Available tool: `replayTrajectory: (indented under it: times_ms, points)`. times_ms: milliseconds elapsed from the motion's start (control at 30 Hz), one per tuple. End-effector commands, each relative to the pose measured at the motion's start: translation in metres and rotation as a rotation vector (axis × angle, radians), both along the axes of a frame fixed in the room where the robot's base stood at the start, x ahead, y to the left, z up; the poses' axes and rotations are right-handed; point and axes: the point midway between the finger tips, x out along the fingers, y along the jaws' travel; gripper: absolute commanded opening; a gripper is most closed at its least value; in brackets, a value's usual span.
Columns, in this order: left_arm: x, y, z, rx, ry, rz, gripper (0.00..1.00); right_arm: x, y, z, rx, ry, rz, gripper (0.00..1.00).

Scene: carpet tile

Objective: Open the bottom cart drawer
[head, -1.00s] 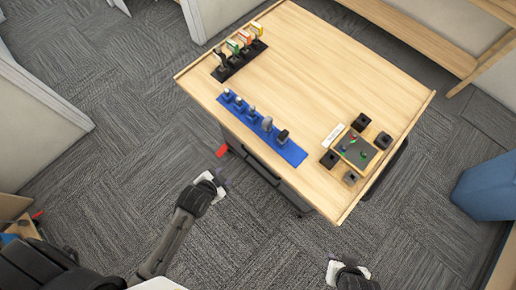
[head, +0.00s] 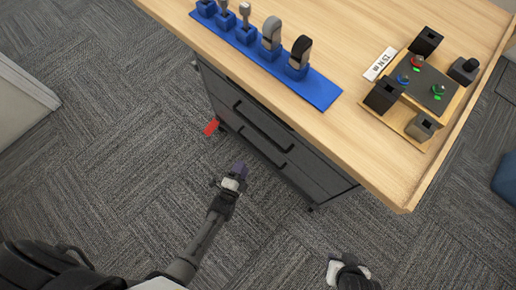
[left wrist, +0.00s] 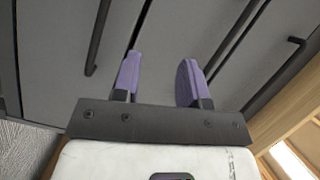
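The cart (head: 310,185) has a grey drawer front with dark bar handles. All the drawers look shut. A lower handle (head: 252,145) shows in the head view, with an upper handle (head: 262,122) above it. In the left wrist view, a handle (left wrist: 98,40) lies left of the fingers, farthest from the wooden top, and another handle (left wrist: 236,40) lies to their right. My left gripper (head: 240,168) is in front of the cart, its purple fingers (left wrist: 158,72) apart with nothing between them. My right gripper (head: 348,268) is low at the bottom edge, its fingers not clear.
The wooden top (head: 370,130) overhangs the drawers. It carries a blue tool rack (head: 318,92) and a small board (head: 408,103) with dark blocks. A red object (head: 211,128) is by the cart's left side. Carpet (head: 120,160) in front is clear.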

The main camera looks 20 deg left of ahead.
Motion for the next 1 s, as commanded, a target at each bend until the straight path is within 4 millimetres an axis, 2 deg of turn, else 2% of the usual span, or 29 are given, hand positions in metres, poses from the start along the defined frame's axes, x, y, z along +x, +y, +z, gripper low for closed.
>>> replayTrajectory:
  times_ms: [33, 100, 200, 400, 533, 667, 1000]
  points:
    - [-0.001, -0.004, -0.036, 0.029, -0.032, 0.004, 0.39, 0.000, 0.000, -0.034, 0.001, 0.000, -0.001, 0.43]
    - [-0.002, -0.008, -0.055, 0.072, -0.074, 0.010, 0.39, 0.000, 0.000, -0.052, 0.001, 0.000, -0.001, 0.43]
    - [-0.006, -0.013, -0.078, 0.124, -0.128, 0.021, 0.39, 0.000, 0.000, -0.074, 0.001, 0.000, -0.001, 0.43]
    - [-0.011, -0.020, -0.103, 0.193, -0.198, 0.041, 0.39, 0.000, 0.000, -0.100, 0.000, -0.001, 0.001, 0.43]
    - [-0.012, -0.022, -0.109, 0.216, -0.220, 0.049, 0.39, 0.000, -0.001, -0.107, -0.004, -0.002, 0.003, 0.43]
    - [-0.002, -0.022, -0.109, 0.222, -0.230, 0.052, 0.39, 0.000, -0.002, -0.112, -0.009, -0.002, 0.006, 0.43]
    - [0.057, -0.020, -0.099, 0.222, -0.232, 0.053, 0.39, 0.001, -0.003, -0.133, -0.009, -0.003, 0.007, 0.43]
